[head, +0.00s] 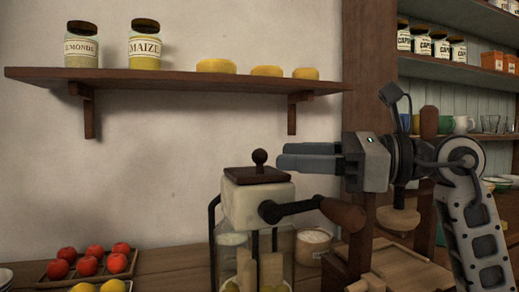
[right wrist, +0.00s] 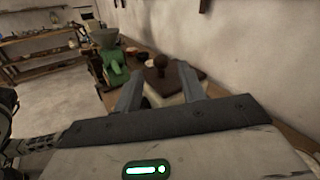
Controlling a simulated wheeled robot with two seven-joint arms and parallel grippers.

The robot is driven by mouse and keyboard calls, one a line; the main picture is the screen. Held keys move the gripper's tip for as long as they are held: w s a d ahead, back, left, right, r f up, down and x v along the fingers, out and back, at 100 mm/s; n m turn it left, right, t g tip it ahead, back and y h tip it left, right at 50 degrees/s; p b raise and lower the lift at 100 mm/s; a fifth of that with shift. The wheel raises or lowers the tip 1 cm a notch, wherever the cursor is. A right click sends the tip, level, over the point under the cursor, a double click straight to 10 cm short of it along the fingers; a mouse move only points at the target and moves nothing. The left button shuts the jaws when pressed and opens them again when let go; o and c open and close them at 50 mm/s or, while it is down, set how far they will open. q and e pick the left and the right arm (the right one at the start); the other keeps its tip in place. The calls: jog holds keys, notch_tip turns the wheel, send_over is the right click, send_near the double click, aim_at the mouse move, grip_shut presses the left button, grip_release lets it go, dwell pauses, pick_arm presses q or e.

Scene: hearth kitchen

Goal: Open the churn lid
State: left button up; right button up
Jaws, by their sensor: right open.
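The churn (head: 258,205) stands on the wooden counter, with a cream head, a glass jar below and a side crank with a wooden handle. Its dark brown lid (head: 255,175) lies flat on the head and carries a round knob (head: 260,156). My right gripper (head: 279,155) is open, level with the knob and just right of it, fingers pointing left. In the right wrist view, the knob (right wrist: 161,62) shows ahead between the two fingertips, apart from them as far as I can tell. The jar's lower part is cut off by the picture edge. My left gripper is not in view.
A shelf (head: 180,78) with jars and yellow cheeses hangs above. A tray (head: 130,268) of red fruit lies left on the counter. A white-topped tub (head: 313,240) stands behind the crank. A green grinder (right wrist: 112,65) shows in the right wrist view.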

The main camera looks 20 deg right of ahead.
aim_at(260, 154)
jog(key=x, duration=0.6)
jog(key=shift+d, duration=0.1)
jog(key=shift+p, duration=0.35)
grip_shut()
